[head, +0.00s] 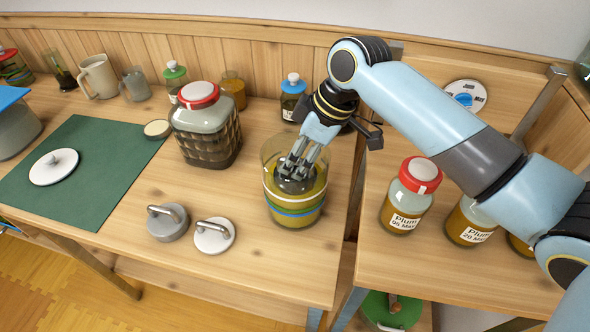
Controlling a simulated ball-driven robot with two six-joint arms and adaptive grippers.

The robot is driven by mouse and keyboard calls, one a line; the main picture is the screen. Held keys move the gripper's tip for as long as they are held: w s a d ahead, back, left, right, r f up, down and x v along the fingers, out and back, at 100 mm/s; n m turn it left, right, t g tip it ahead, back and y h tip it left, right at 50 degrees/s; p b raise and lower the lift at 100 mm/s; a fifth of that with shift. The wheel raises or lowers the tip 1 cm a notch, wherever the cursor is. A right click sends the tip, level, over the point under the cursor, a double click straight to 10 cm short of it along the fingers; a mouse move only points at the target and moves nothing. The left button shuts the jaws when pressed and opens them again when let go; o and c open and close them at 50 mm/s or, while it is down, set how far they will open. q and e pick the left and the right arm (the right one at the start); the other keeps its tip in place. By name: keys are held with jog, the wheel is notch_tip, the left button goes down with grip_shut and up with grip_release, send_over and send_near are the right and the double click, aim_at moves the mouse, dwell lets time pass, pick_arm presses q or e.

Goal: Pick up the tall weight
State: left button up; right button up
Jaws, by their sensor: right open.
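My right gripper (297,168) reaches down into the mouth of a glass jar (294,212) with coloured bands and yellowish contents. Its fingers are open around or just above a dark rounded object (296,186) inside; I cannot tell whether they touch it. The fingers hide part of this object. Two handled weights stand on the table left of the jar: a grey, thicker one (167,224) and a white, flatter one (214,237). Both are apart from my gripper. I cannot tell for certain which object is the tall weight. My left gripper is not in view.
A large red-lidded jar (205,128) stands behind the weights. A green mat (95,190) with a white knobbed lid (54,166) lies left. Labelled plum jars (408,200) stand on the right-hand surface. The table in front of the glass jar is clear.

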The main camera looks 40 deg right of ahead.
jog(key=shift+w+f, duration=0.1)
jog(key=shift+f, duration=0.15)
grip_shut()
